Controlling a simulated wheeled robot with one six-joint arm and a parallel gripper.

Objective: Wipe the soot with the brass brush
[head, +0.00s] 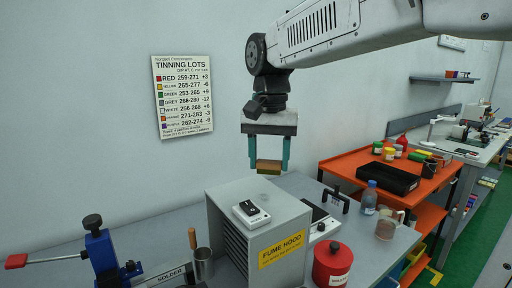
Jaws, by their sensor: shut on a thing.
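My gripper (268,162) has two teal fingers and hangs pointing down above the grey fume hood (230,245). It is shut on a small brown and yellowish block, which looks like the brass brush (268,167). The brush is held level, apart from the hood top by a gap. A faint darker smudge (267,197) shows on the hood top below the brush. It may be the soot, but it is too faint to be sure.
A white switch box (251,214) sits on the hood top. A red canister (332,266) stands right of the hood. A blue vise (102,255) and a metal cup (202,263) stand at left. An orange cart (345,165) with a black tray (387,178) is at right.

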